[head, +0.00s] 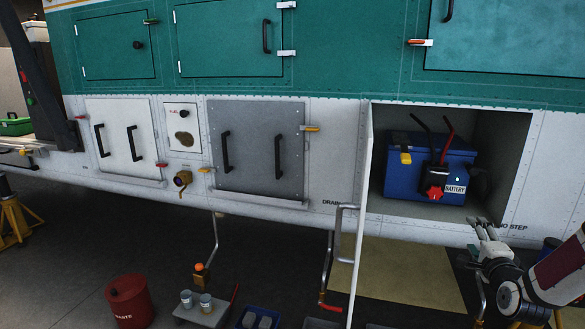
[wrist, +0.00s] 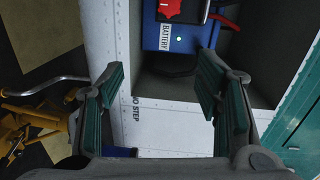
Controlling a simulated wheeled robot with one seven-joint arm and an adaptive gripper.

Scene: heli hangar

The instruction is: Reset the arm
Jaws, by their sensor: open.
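My gripper (head: 483,226) is at the lower right of the head view, just below and in front of the sill of an open battery bay. In the wrist view my gripper (wrist: 163,68) shows two green-padded fingers spread wide apart with nothing between them. A blue battery (head: 425,172) sits inside the bay, with a red star-shaped knob, a yellow piece and black and red cables. The battery (wrist: 178,36) also shows beyond the fingertips in the wrist view.
The bay's open door (head: 361,215) stands out to the left of the opening. A grey closed panel (head: 256,150) is further left. Below are a red waste bin (head: 130,303), a low trolley with cans (head: 203,313) and a yellow floor patch (head: 410,275).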

